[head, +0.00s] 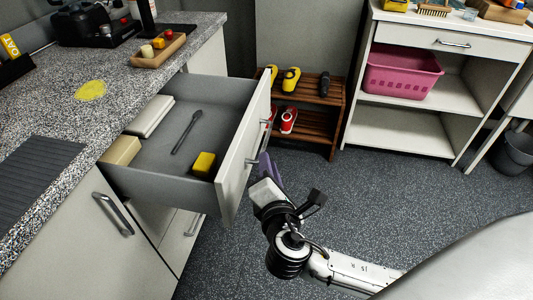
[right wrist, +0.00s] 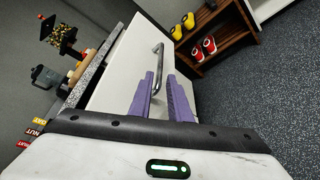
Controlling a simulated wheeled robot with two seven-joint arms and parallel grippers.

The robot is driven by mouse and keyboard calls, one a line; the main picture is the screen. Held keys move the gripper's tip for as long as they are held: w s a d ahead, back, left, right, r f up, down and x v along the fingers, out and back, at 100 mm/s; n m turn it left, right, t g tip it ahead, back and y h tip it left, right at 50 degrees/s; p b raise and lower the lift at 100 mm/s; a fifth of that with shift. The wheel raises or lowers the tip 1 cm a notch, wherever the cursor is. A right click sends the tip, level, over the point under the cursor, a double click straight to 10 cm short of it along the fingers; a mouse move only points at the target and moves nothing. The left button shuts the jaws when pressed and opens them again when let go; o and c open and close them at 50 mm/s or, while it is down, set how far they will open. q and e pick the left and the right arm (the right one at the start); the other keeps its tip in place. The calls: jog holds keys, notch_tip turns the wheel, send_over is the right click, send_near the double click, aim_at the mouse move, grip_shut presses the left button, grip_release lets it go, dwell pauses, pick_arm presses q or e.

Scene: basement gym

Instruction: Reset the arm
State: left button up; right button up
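My right gripper (head: 265,164) is in the head view, just in front of the outer face of the pulled-out drawer (head: 232,165). In the right wrist view its two purple fingers (right wrist: 161,78) stand apart with a gap between them, and nothing is held. The drawer's metal bar handle (right wrist: 158,64) shows just beyond the fingertips; I cannot tell whether they touch it. My left gripper is in neither view.
The open drawer holds a dark utensil (head: 187,132), a yellow block (head: 204,163) and light boxes (head: 150,117). A speckled counter (head: 50,115) lies left. A wooden shoe rack (head: 318,118) and a shelf unit with a pink basket (head: 402,72) stand behind.

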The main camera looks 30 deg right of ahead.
jog(key=shift+s+a+r, duration=0.15)
jog(key=shift+s, duration=0.3)
jog(key=s+f+m+g+y, duration=0.3)
jog(key=s+f+m+g, duration=0.3)
jog(key=s+m, duration=0.45)
jog(key=s+f+m+g+y, duration=0.3)
jog(key=s+f+m+g, duration=0.4)
jog(key=s, duration=0.6)
jog(key=w+a+f+t+y+p, duration=0.2)
jog(key=w+a+f+t+p, duration=0.2)
jog(key=a+t, duration=0.3)
jog(key=shift+w+p, duration=0.55)
jog(key=shift+r+m, duration=0.1)
jog(key=shift+m, duration=0.15)
